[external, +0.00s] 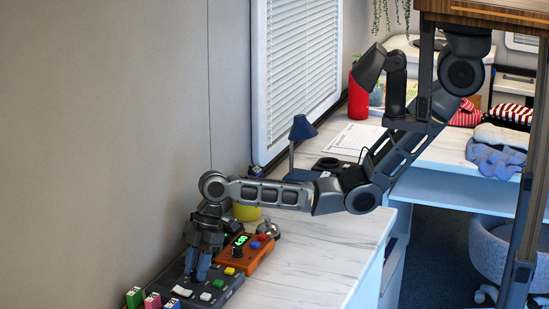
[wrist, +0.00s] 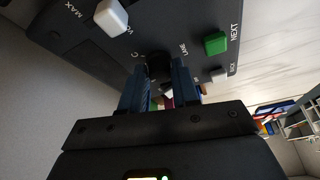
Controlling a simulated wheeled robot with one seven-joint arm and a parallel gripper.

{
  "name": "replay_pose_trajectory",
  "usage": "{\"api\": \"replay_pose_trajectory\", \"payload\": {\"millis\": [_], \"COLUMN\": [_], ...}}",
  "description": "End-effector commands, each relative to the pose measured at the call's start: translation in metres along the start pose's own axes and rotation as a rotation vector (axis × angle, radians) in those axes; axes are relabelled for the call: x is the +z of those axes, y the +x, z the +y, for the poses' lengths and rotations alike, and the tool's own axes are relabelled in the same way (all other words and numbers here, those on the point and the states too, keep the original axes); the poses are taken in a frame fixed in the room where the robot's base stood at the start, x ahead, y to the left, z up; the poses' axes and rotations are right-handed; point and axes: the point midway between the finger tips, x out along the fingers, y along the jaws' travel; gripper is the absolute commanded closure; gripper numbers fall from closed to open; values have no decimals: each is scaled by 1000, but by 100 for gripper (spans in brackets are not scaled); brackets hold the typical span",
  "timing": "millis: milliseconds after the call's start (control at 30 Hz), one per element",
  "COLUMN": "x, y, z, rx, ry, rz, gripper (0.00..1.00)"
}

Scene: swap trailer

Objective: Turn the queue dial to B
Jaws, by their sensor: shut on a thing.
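A dark control panel (external: 228,289) lies on the counter at the lower left of the external view. In the wrist view the panel (wrist: 110,52) carries a green button (wrist: 215,43) by the word NEXT, a small white button (wrist: 219,75) by BACK, and a white knob (wrist: 112,17) near MAX. The dark queue dial (wrist: 158,62) stands between the blue finger pads of my gripper (wrist: 160,88), with a letter C beside it. My gripper (external: 197,268) points down at the panel and is shut on the dial. The fingers cover much of the dial, and I cannot tell which letter it points to.
An orange box (external: 247,254) with a green display and coloured buttons stands right beside the panel. A bell (external: 268,231) and a yellow cup (external: 246,212) are behind it. Small coloured blocks (external: 153,300) stand in front at the left. The counter (external: 320,245) to the right is clear.

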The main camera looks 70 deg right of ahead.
Motion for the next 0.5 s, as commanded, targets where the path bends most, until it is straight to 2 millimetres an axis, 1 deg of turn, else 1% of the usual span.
{"api": "replay_pose_trajectory", "payload": {"millis": [200, 500], "x": [-1, -1], "y": [-1, 0], "z": [-1, 0], "rx": [34, 50], "ry": [82, 118], "rz": [0, 2], "gripper": [100, 100]}}
